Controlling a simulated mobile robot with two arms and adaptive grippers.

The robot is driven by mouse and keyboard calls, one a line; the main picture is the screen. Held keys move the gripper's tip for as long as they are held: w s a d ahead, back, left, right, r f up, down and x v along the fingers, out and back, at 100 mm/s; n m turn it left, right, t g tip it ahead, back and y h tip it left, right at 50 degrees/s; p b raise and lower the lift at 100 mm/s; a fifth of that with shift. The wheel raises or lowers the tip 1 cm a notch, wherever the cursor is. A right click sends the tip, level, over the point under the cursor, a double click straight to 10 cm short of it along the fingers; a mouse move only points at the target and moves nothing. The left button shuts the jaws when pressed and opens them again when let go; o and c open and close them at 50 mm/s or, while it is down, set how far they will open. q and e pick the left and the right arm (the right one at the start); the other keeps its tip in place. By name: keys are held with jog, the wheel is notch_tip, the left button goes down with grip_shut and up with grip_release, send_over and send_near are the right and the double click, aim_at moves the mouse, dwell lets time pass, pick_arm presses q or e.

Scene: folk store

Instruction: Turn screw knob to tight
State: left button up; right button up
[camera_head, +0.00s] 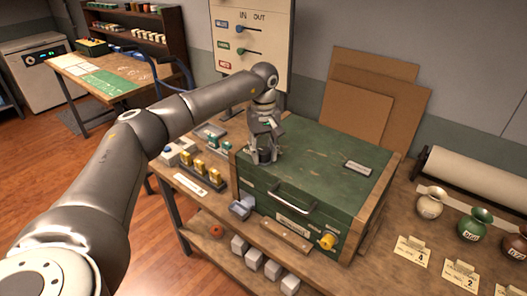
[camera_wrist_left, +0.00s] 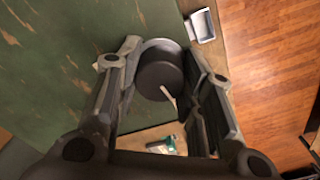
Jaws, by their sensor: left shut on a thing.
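The screw knob (camera_wrist_left: 158,76) is dark, round and thick, with a pale pointer line on it. In the head view the fingers mostly hide the knob. My right gripper is not in view.
The chest has a front handle (camera_head: 292,197) and a yellow knob (camera_head: 328,241). Left of it on the bench are yellow-topped pieces (camera_head: 200,168) and a small grey tray (camera_head: 241,207). An IN/OUT board (camera_head: 252,45) stands behind. Vases (camera_head: 430,203) stand at right.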

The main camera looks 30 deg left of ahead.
aim_at(264, 150)
pick_arm(q)
jog(key=shift+w+r+m, duration=0.1)
jog(key=shift+r+m, duration=0.05)
jog(key=shift+m, duration=0.65)
jog(key=o, duration=1)
jog(key=shift+o, duration=0.2)
notch_tip(264, 150, up, 12)
dwell(0.3)
